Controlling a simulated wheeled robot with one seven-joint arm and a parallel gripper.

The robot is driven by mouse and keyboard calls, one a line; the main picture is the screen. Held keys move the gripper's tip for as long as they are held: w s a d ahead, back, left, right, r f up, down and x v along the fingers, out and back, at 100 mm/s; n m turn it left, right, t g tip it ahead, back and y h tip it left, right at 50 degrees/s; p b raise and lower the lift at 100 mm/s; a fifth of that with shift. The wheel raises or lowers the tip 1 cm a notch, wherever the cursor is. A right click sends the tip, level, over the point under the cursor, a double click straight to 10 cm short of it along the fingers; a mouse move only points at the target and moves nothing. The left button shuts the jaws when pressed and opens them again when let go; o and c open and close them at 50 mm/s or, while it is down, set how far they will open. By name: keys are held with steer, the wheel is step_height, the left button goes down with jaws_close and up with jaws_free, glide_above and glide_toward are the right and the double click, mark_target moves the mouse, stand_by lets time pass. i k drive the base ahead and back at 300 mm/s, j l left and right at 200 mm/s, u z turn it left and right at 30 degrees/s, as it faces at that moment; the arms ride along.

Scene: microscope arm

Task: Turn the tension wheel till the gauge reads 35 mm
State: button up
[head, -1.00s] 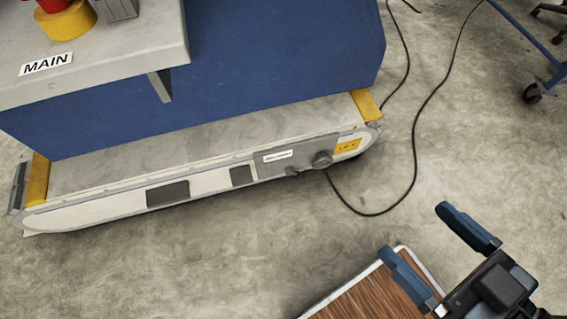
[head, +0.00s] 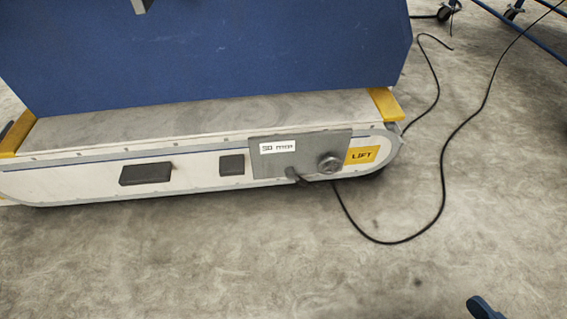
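A round grey knob (head: 329,164), which may be the tension wheel, sits on a grey plate (head: 315,145) on the side of a low white base unit (head: 90,184). A small white label (head: 278,146) with blurred print is on the plate; I cannot tell if it is the gauge, and I can read no value in mm. A small dark stub (head: 294,175) sticks out below the plate's middle. Only one blue fingertip of my gripper (head: 482,308) shows at the bottom right, well apart from the knob. The other finger is out of frame.
A yellow LIFT label (head: 362,155) is right of the knob. A large blue panel (head: 210,50) stands on the base unit. A black cable (head: 442,200) loops over the floor at right. The floor (head: 200,260) in front is clear.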

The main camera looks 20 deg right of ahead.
mark_target(328, 161)
steer(key=i+j+z, duration=0.1)
steer(key=z, duration=0.25)
steer(key=i+j+z, duration=0.15)
steer(key=z, duration=0.2)
steer(key=i+j+z, duration=0.1)
steer(key=z, duration=0.25)
